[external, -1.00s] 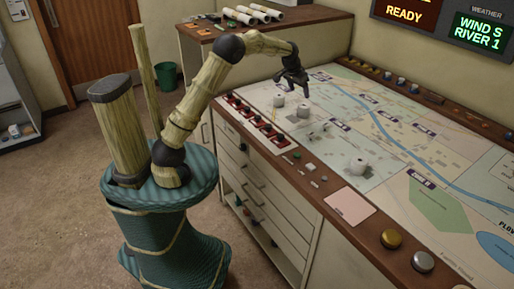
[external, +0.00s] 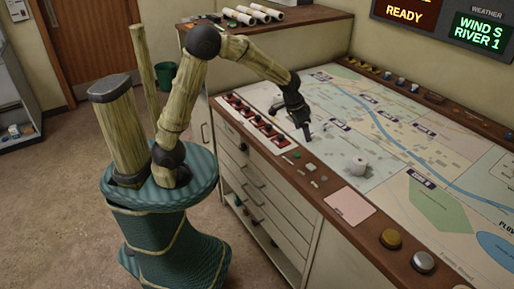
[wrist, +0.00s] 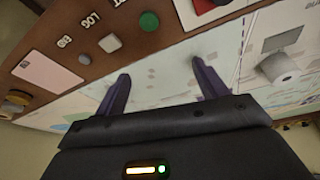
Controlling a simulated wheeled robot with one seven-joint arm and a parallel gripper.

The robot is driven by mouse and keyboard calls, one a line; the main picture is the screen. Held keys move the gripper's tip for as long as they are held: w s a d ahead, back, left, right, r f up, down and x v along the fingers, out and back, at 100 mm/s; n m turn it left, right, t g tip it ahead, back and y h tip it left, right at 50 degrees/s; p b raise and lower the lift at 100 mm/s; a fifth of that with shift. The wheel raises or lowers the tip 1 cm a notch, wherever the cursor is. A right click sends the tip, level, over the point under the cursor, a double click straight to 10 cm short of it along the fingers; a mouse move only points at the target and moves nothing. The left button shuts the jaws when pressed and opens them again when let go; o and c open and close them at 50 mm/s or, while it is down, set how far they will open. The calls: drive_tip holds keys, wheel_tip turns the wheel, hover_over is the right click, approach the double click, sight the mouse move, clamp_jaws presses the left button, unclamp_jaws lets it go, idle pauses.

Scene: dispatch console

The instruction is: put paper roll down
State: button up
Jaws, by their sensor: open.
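Red switches (external: 263,128) and a green button (wrist: 149,21) line the wooden front edge. A pink pad (external: 349,205) and round gold button (external: 391,239) lie further right. Several white tubes (external: 262,13) rest on the back cabinet. The map's right side is clear.

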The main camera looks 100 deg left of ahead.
drive_tip(key=s+d+f+m, duration=0.1)
drive_tip(key=s+d+m, duration=0.1)
drive_tip(key=s+d, duration=0.2)
drive_tip(key=s+d+f+m+h, duration=0.1)
drive_tip(key=s+d, duration=0.4)
drive_tip(key=d, duration=0.6)
drive_tip(key=s+d+f+m, duration=0.3)
drive_tip(key=s+d, duration=0.1)
drive_tip(key=d, duration=0.4)
drive_tip(key=shift+s+d+g+h, duration=0.25)
drive_tip(key=shift+s+g+h, duration=0.05)
drive_tip(key=s+b+x, duration=0.2)
drive_tip(key=b+x, duration=0.9)
drive_tip(key=b, duration=0.1)
drive_tip(key=s+f+b+x, duration=0.1)
drive_tip(key=s+b+x, duration=0.2)
drive_tip(key=b+x, duration=0.9)
drive_tip(key=shift+f, duration=0.2)
drive_tip(key=shift+s, duration=0.1)
